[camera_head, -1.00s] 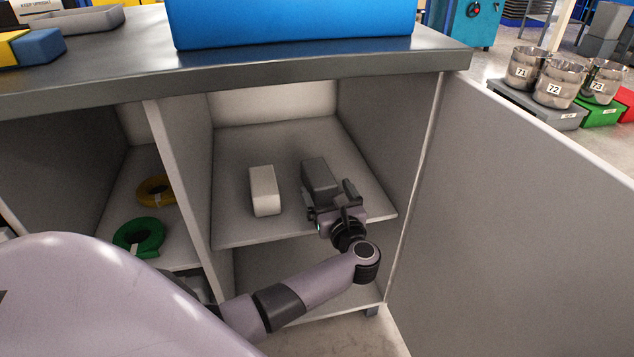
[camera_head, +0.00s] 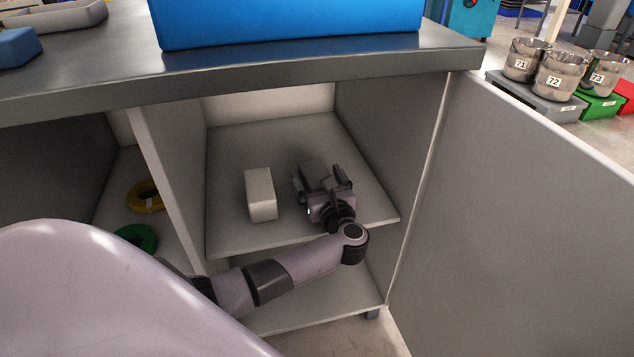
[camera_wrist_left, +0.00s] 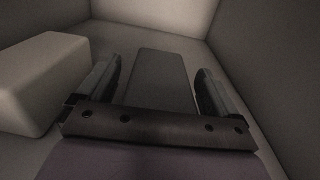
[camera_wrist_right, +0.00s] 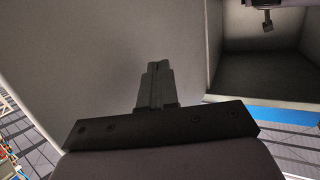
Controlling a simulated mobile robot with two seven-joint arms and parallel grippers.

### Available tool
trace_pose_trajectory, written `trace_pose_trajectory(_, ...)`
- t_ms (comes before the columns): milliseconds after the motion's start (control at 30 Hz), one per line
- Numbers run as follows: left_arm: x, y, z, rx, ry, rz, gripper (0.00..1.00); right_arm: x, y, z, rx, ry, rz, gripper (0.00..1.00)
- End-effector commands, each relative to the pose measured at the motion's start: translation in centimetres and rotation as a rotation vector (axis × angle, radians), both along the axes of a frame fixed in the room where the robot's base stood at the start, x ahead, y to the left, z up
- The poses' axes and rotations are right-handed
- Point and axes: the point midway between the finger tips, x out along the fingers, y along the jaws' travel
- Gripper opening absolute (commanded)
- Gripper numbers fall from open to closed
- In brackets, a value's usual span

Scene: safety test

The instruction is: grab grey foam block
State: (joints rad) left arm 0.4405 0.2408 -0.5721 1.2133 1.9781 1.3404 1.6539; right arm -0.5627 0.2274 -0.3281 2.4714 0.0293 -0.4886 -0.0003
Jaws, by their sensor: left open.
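The dark grey foam block (camera_head: 312,168) lies on the upper shelf inside the open cabinet. My left gripper (camera_head: 320,180) is open at the block's near end and hides part of it. In the left wrist view the block (camera_wrist_left: 160,78) lies lengthwise between the two spread fingers of the left gripper (camera_wrist_left: 159,75). Gaps show on both sides of the block there. My right gripper (camera_wrist_right: 157,80) shows in the right wrist view with its fingers together and nothing visible between them.
A white block (camera_head: 260,194) stands on the same shelf (camera_head: 230,238), left of the grey one. Cabinet walls close in both sides, and the open door (camera_head: 520,220) is at the right. A yellow ring (camera_head: 145,196) and a green ring (camera_head: 136,238) lie in the left compartment.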

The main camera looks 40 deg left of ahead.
Motion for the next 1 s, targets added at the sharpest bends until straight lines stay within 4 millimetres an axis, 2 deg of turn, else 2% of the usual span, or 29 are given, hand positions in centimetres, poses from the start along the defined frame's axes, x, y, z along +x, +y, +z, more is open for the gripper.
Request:
trace_pose_trajectory(67,0.0,0.0,0.0,0.000,0.000,0.000,0.90,0.0,0.0,0.0,0.000,0.000,0.000,0.00)
trace_pose_trajectory(200,0.0,0.0,0.0,0.000,0.000,0.000,0.45,0.0,0.0,0.0,0.000,0.000,0.000,0.00)
trace_pose_trajectory(233,0.0,0.0,0.0,0.000,0.000,0.000,0.39,0.0,0.0,0.0,0.000,0.000,0.000,0.00)
trace_pose_trajectory(533,0.0,0.0,0.0,0.000,0.000,0.000,0.38,0.0,0.0,0.0,0.000,0.000,0.000,0.00)
trace_pose_trajectory(633,0.0,0.0,0.6,-0.002,-0.001,0.000,0.38,0.0,0.1,0.3,0.005,0.004,0.002,0.00)
trace_pose_trajectory(1000,0.0,-0.1,7.7,-0.003,-0.002,-0.001,0.38,0.7,1.8,0.1,0.114,0.158,0.032,0.00)
